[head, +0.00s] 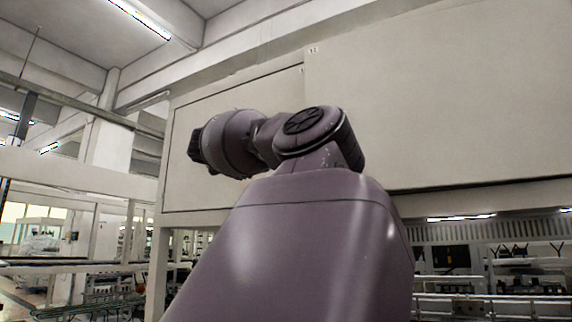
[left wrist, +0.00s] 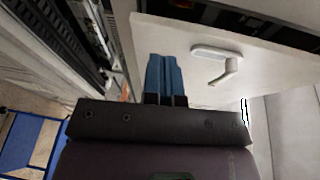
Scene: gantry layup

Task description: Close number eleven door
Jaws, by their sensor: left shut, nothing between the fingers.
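In the left wrist view a pale door panel (left wrist: 185,38) with a grey lever handle (left wrist: 218,62) stands before my left gripper (left wrist: 166,62). The gripper's blue fingers are together and empty, left of the handle and apart from it. A dark opening shows beyond the panel's upper edge. In the head view a large pale door panel (head: 440,110) fills the right side, with a small number label (head: 313,50) at its top left; its digits are too small to read surely. Another framed pale panel (head: 235,95) lies left of it. My right gripper is not seen.
My purple arm covers the middle of the head view. Below the panels is an open bay with a rail (head: 490,297) and equipment. In the left wrist view a blue frame (left wrist: 30,140) stands at lower left, and dark racks (left wrist: 60,35) at upper left.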

